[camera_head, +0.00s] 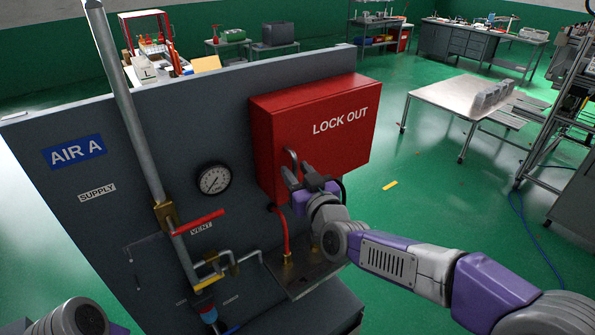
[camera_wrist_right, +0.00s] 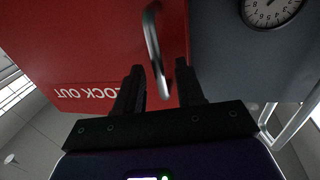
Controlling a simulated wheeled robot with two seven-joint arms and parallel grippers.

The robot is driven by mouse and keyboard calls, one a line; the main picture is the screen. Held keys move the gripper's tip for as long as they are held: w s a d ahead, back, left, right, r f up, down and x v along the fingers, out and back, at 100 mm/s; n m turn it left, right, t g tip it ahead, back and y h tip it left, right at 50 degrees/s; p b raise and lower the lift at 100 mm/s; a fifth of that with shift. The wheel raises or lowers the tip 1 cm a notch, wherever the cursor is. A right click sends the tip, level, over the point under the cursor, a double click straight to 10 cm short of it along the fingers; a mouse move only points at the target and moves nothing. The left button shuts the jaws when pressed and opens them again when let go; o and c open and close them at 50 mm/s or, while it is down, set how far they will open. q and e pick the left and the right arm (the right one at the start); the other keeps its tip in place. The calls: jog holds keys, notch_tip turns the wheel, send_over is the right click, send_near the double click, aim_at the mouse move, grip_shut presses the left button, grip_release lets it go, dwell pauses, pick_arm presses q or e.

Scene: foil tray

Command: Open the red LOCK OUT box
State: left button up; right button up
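The red LOCK OUT box (camera_head: 345,145) is mounted on the grey panel, and its front door looks shut. A curved metal handle (camera_head: 291,156) sits at the left side of the door. My right gripper (camera_head: 299,174) is at this handle. In the right wrist view the red door (camera_wrist_right: 75,45) fills the upper left, and the handle (camera_wrist_right: 152,42) reaches down between the two black fingers of my right gripper (camera_wrist_right: 161,85). The fingers are apart, with gaps beside the handle; contact cannot be made out. My left gripper is out of view.
Left of the box, the grey panel (camera_head: 95,225) carries a pressure gauge (camera_head: 213,179), a vertical pipe (camera_head: 125,100) and a red valve lever (camera_head: 199,222). A red pipe (camera_head: 286,237) runs below the box. The green floor (camera_head: 425,190) right of the box is largely clear.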

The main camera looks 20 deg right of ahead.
grip_shut()
dwell(0.5)
